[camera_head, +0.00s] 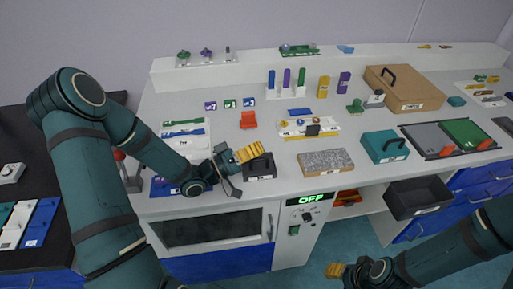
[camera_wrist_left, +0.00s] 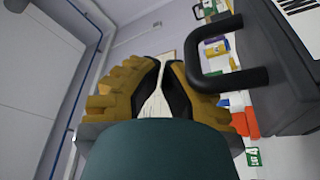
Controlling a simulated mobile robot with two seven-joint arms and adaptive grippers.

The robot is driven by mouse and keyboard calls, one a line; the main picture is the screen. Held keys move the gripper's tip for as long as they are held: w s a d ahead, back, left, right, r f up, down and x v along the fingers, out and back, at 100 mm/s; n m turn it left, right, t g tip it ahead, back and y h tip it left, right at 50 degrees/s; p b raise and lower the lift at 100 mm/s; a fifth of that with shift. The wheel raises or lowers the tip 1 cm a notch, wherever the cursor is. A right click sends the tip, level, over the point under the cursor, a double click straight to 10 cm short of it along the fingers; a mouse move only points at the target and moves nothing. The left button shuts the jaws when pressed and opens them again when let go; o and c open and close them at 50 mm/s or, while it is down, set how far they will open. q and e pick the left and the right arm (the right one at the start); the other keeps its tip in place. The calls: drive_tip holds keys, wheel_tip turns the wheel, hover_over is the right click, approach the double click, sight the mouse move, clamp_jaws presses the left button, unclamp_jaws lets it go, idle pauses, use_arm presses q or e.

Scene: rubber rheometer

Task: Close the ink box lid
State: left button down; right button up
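A small dark box (camera_head: 262,168), which I take to be the ink box, sits near the front of the bench. A dark grey flat part (camera_head: 229,186) stands at its left, perhaps the raised lid, partly hidden by my gripper. In the left wrist view a dark grey body with a black handle (camera_wrist_left: 205,82) is right of my fingers. My left gripper (camera_head: 258,148) is above the box's left side. Its yellow fingertips (camera_wrist_left: 164,64) nearly meet with nothing between them. My right gripper (camera_head: 330,270) is low in front of the bench, its fingers small.
A white tray with tools (camera_head: 306,127) and an orange-red item (camera_head: 248,119) lie behind.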

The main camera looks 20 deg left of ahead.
use_arm(q)
drive_tip(key=shift+s+d+f, duration=0.4)
drive_tip(key=shift+s+f, duration=0.2)
drive_tip(key=shift+f, duration=0.1)
drive_tip(key=v, duration=0.6)
drive_tip(key=r+v, duration=0.1)
drive_tip(key=v, duration=0.3)
drive_tip(key=shift+w+a, duration=0.25)
drive_tip(key=shift+a, duration=0.1)
drive_tip(key=shift+s+a+f, duration=0.1)
drive_tip(key=shift+s+a, duration=0.4)
drive_tip(key=shift+a, duration=0.2)
